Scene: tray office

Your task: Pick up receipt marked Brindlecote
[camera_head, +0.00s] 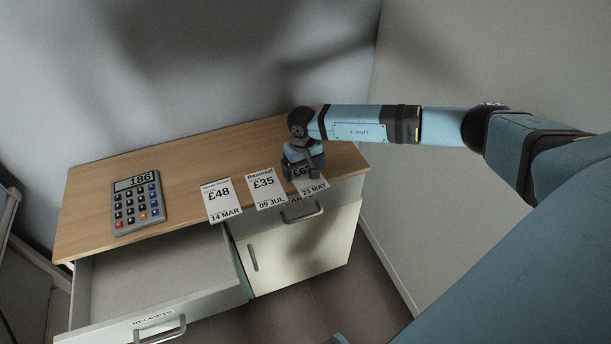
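Three white receipts lie in a row along the front edge of the wooden desktop. The left receipt (220,200) reads £48 and 14 MAR; its name line is too small to read. The middle receipt (265,188) reads £35 and 09 JUL, with a name like "Bauernd". The right receipt (313,187) shows 23 MAY and part of a price; its name is hidden. I cannot tell which is marked Brindlecote. My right gripper (308,173) points down over the right receipt and covers part of it; its fingers are not clear. My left gripper is out of view.
A grey calculator (138,203) showing 186 lies on the desktop (215,155), left of the receipts. Below, a drawer labelled RECEIPTS (155,280) stands pulled open and looks empty. A closed drawer (340,203) and a cupboard door (300,252) are at right. Walls stand behind and right.

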